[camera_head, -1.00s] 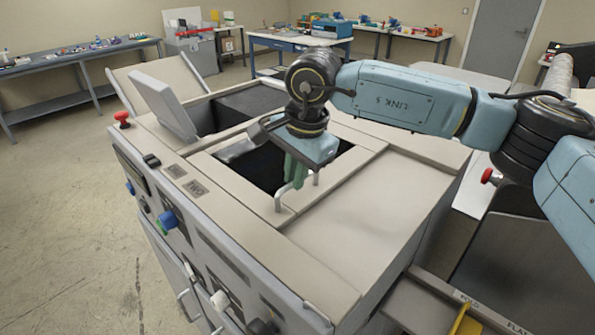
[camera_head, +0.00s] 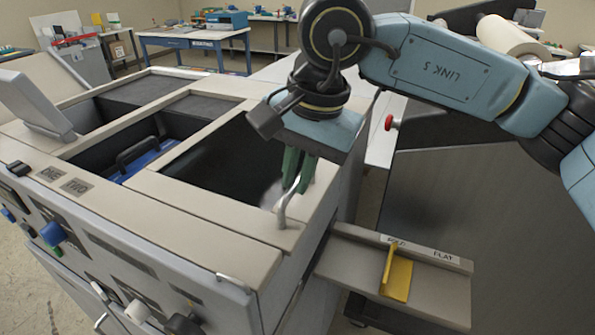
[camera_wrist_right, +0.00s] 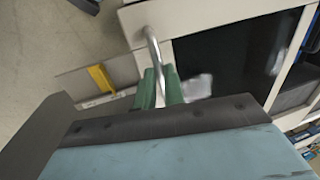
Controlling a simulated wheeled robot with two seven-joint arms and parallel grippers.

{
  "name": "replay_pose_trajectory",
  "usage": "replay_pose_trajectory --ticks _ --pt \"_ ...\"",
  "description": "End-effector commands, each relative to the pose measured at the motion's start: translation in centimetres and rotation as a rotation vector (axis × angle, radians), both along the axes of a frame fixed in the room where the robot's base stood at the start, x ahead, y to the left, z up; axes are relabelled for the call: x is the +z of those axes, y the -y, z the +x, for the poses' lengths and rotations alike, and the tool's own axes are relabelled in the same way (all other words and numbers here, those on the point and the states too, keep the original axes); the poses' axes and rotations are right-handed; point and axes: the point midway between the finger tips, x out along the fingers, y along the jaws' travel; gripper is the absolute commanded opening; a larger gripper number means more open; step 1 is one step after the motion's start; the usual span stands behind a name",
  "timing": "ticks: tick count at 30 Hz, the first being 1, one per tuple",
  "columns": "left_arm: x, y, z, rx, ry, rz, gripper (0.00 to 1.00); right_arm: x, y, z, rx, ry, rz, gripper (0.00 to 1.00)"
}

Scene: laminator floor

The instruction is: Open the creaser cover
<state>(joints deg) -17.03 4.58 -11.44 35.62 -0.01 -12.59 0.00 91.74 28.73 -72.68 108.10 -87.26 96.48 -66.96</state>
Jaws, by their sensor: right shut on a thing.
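The creaser cover (camera_head: 205,213) is a cream frame around a dark, shiny panel on top of the cream machine. It lies at the machine's right end, and an opening shows to its left. Its bent silver handle (camera_head: 284,213) stands on the right part of the frame; it also shows in the right wrist view (camera_wrist_right: 152,42). My right gripper (camera_head: 298,182) points down with its green fingers shut on the handle. My left gripper is out of view.
In the opening sits a blue part with a black handle (camera_head: 137,153). Knobs and a blue button (camera_head: 53,233) line the front panel. A side tray with a yellow stop (camera_head: 396,275) juts out at right. A red knob (camera_head: 389,123) is behind it.

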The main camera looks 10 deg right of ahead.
Motion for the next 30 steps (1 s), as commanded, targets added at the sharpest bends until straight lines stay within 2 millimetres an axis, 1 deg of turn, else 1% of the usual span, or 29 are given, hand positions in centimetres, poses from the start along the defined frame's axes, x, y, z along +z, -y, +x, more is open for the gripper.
replay_pose_trajectory --ticks 8,9,14,23,26,29,30 --pt "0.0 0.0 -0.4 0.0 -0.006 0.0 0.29 0.1 0.1 -0.1 -0.001 0.0 0.001 0.0" --pt "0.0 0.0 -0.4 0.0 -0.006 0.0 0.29 0.1 0.1 -0.1 -0.001 0.0 0.001 0.12" --pt "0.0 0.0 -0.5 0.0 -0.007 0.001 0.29 0.1 0.1 0.0 -0.001 0.0 0.002 0.33" --pt "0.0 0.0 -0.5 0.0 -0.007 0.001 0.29 0.2 0.1 0.0 -0.002 0.001 0.002 0.33" --pt "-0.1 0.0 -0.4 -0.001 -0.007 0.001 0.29 0.9 0.2 -0.1 -0.002 0.004 0.002 0.33" --pt "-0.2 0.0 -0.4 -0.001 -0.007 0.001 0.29 2.5 0.4 -0.2 -0.002 0.004 0.003 0.33" --pt "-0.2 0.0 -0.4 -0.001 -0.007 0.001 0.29 3.3 0.6 -0.3 -0.002 0.005 0.003 0.33"
